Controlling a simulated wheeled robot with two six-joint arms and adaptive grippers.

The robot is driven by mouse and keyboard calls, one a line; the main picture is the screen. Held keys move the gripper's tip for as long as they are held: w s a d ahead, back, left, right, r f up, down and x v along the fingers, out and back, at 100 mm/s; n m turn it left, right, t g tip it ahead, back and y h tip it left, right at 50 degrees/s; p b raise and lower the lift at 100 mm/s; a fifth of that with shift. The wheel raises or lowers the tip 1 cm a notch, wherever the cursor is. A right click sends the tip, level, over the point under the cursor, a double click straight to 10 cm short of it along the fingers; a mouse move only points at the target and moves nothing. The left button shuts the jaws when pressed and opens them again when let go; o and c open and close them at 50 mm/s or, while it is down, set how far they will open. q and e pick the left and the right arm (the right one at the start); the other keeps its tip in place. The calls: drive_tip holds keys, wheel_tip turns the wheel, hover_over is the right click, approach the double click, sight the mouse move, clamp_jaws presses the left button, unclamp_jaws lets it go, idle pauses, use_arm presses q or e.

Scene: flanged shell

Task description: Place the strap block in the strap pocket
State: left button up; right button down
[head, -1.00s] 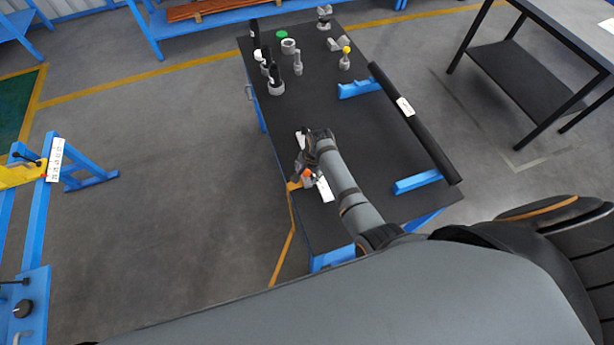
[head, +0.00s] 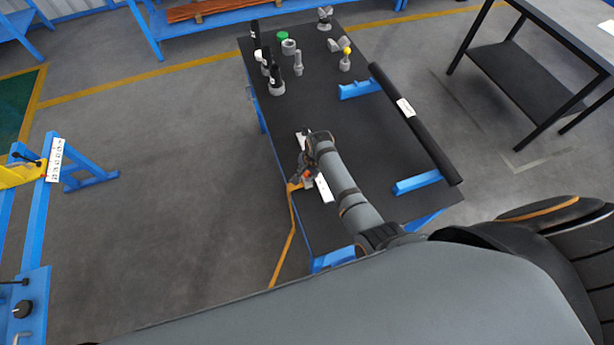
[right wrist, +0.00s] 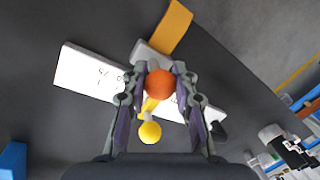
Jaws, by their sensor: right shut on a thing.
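My right gripper (head: 301,173) is low over the near left edge of the dark table, above a white marked strip (head: 325,188). In the right wrist view its fingers (right wrist: 160,82) close on a piece with an orange-red ball (right wrist: 160,84). A grey block (right wrist: 148,54) and an orange block (right wrist: 171,27) show just beyond the ball. A yellow ball (right wrist: 150,132) on a yellow stem shows nearer. I cannot tell which of these belong to the strap block, or whether the held piece touches the strip. I cannot pick out the strap pocket. My left gripper is out of view.
Several grey and black parts (head: 277,87) stand at the table's far end. A long black bar (head: 415,122) lies along the right side near blue supports (head: 418,183). The table's middle is clear. A blue stand with a yellow part (head: 18,174) is at the left.

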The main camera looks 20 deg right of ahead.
drive_tip(key=shift+w+r, duration=0.1)
drive_tip(key=shift+r, duration=0.5)
drive_tip(key=s+d+r, duration=0.2)
drive_tip(key=s+r, duration=0.9)
drive_tip(key=s, duration=0.3)
drive_tip(key=shift+r+p, duration=0.35)
drive_tip(key=shift+r, duration=0.05)
